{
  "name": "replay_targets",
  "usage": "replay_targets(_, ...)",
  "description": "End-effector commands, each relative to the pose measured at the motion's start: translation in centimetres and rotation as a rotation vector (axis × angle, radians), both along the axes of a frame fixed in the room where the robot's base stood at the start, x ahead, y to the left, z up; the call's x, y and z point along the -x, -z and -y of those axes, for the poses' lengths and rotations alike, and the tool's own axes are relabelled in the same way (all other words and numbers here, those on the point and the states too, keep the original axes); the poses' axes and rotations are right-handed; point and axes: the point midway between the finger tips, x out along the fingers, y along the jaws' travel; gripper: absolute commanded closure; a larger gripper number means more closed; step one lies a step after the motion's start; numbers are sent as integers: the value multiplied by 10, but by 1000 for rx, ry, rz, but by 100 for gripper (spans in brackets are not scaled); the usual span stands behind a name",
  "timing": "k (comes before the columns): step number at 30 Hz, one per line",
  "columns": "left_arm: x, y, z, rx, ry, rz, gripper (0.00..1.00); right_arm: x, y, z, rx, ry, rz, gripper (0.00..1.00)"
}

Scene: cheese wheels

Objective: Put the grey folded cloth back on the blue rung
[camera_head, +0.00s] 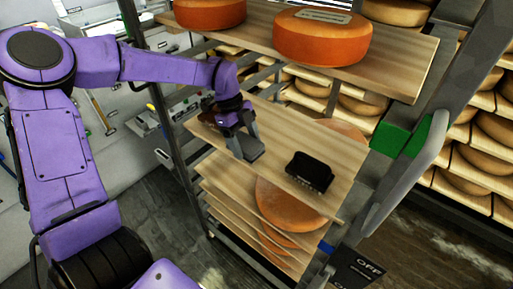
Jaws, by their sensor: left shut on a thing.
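My left gripper (237,126) reaches in from the left over the middle wooden board of the rack. It is shut on a small flat grey piece, which looks like the grey folded cloth (252,149). The cloth is close over the board; I cannot tell if it touches. A small blue patch (325,247) on the rack's right post, low down, looks like the blue rung; most of it is hidden by the rack frame and boards. My right gripper is not in view.
Orange cheese wheels (322,38) stand on the upper board. A green part (398,140) and a grey upright (440,120) are at right. More cheese shelves stand behind.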

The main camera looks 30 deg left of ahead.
Motion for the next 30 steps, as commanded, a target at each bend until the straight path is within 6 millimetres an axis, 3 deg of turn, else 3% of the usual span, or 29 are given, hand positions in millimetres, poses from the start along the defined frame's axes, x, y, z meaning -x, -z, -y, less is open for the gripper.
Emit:
replay_targets(3,-29,-2,1,-4,-2,-5,59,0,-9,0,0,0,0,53)
replay_targets(7,-47,-1,4,-2,-1,-1,59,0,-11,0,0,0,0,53)
replay_targets(15,-50,33,4,-1,2,-1,59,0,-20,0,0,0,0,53)
replay_targets(24,-50,38,4,0,1,0,59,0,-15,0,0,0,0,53)
replay_targets(25,-50,37,4,-1,1,0,21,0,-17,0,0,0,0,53)
replay_targets(26,-50,37,4,-1,1,0,11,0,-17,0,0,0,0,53)
replay_targets(27,-50,37,4,-1,1,0,5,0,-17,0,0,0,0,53)
replay_targets(30,-50,36,4,-1,1,0,5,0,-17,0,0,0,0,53)
